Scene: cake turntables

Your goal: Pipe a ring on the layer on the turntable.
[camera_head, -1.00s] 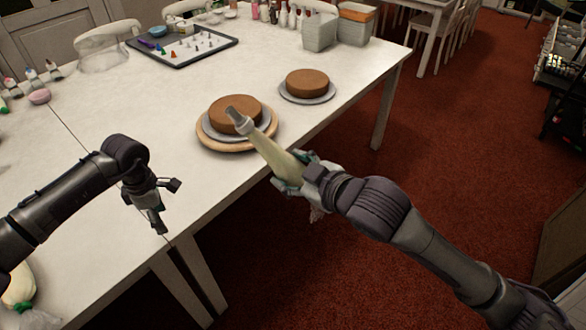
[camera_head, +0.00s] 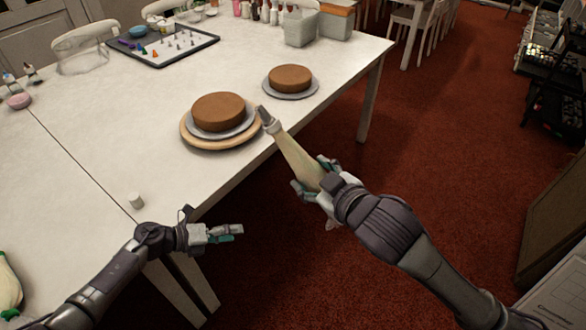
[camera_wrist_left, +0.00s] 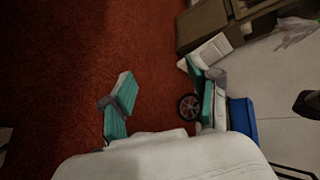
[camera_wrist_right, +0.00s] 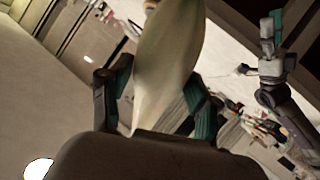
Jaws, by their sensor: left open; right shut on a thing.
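A brown cake layer (camera_head: 218,111) sits on a grey plate on the round wooden turntable (camera_head: 200,146) near the table's front edge. Its visible top looks plain brown. My right gripper (camera_head: 318,180) is shut on a pale piping bag (camera_head: 297,158) with a grey nozzle (camera_head: 266,117). The nozzle tip is just right of the turntable, apart from the layer. The bag also fills the middle of the right wrist view (camera_wrist_right: 168,55). My left gripper (camera_head: 228,233) is open and empty, in front of the table edge; its fingers show apart in the left wrist view (camera_wrist_left: 160,100).
A second brown cake (camera_head: 290,77) stands on a grey plate behind right. A dark tray (camera_head: 160,45) with small pieces, grey bins (camera_head: 300,28) and bottles stand at the back. A small white cylinder (camera_head: 136,201) stands near the front edge. Another pale bag (camera_head: 8,285) lies at left.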

